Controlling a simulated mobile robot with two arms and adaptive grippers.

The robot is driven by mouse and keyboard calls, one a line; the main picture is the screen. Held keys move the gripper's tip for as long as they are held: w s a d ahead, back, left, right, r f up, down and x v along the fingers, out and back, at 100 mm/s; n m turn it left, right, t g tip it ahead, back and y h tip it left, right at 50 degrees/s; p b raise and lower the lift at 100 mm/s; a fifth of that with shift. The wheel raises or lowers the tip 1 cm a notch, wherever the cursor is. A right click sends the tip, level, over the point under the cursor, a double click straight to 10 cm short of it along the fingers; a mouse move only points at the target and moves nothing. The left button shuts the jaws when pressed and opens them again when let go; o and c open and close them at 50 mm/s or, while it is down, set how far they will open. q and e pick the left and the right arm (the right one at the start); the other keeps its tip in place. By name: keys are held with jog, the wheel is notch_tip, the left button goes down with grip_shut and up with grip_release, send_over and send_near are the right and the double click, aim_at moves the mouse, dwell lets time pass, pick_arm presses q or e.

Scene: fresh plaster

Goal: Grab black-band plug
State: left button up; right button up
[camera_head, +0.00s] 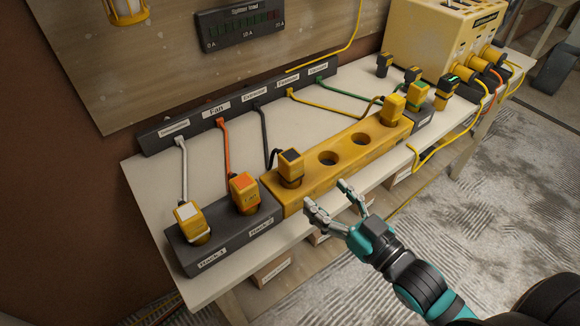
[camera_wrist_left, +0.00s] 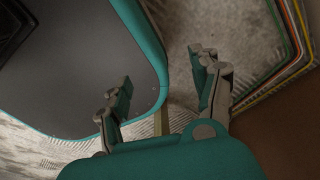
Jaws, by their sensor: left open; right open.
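The black-band plug (camera_head: 290,167) is yellow with a dark top and a black cable. It stands upright in the left hole of the long yellow block (camera_head: 345,147) on the bench. My right gripper (camera_head: 325,194) is open and empty in front of the block, to the lower right of the plug and apart from it. My left gripper (camera_wrist_left: 162,80) is open and empty in the left wrist view, over the floor beside a dark teal-edged surface. It is out of the head view.
A white-topped plug (camera_head: 188,222) and an orange-topped plug (camera_head: 243,192) stand in the dark block (camera_head: 222,240) at left. A yellow plug (camera_head: 393,110) stands at the yellow block's right end. Cables run from the labelled strip (camera_head: 240,108). A yellow machine (camera_head: 435,45) stands at right.

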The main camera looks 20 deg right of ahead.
aim_at(297, 172)
jog(key=p+x, duration=0.1)
jog(key=x, duration=0.5)
jog(key=shift+w+a, duration=0.15)
jog(key=shift+w, duration=0.15)
jog(key=p+x, duration=0.1)
jog(key=x, duration=0.4)
jog(key=shift+w+a+f, duration=0.1)
jog(key=shift+a+f, duration=0.1)
jog(key=c, duration=0.4)
pick_arm(q)
jog(key=shift+w+a+r, duration=0.25)
jog(key=shift+a+r, duration=0.05)
jog(key=shift+r, duration=0.3)
jog(key=shift+w+a+r, duration=0.2)
jog(key=shift+a+r, duration=0.05)
jog(key=shift+r, duration=0.35)
pick_arm(e)
jog(key=c, duration=1)
jog(key=shift+o, duration=0.2)
jog(key=shift+r, duration=0.1)
